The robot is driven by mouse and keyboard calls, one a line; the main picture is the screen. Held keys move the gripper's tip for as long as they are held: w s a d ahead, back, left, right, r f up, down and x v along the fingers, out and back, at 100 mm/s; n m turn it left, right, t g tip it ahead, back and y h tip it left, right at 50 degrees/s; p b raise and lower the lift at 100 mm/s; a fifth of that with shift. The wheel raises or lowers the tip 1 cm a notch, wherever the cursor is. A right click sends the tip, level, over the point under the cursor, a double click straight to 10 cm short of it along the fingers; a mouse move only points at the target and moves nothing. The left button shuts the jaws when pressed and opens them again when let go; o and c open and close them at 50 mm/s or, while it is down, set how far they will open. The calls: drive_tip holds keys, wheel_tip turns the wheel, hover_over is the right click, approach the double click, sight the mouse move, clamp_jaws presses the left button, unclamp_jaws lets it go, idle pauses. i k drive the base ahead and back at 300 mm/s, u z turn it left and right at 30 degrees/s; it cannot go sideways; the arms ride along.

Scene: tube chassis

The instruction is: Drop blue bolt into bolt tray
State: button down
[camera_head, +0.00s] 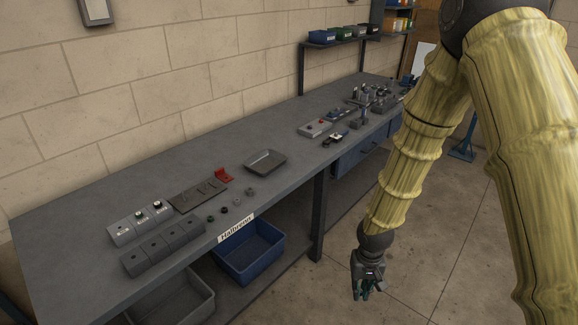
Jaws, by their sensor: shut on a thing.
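My gripper (366,291) hangs at the end of my arm, low and in front of the bench, to the right of the bench's label. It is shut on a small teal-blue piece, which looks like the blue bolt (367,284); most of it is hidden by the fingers. A shallow dark tray (265,166), which looks like the bolt tray, sits on the bench up and left of my gripper. It looks empty. My gripper is well apart from the tray and over the floor.
Several small round parts (224,210) lie near the bench (110,190) front edge. A dark plate with a red bracket (224,175) and grey blocks (165,247) stand left of the tray. A blue bin (249,256) sits below. Small fixtures (315,128) stand farther right.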

sight(263, 167)
drive_tip(key=z, duration=1.3)
drive_tip(key=i, duration=1.1)
drive_tip(key=u, duration=2.15)
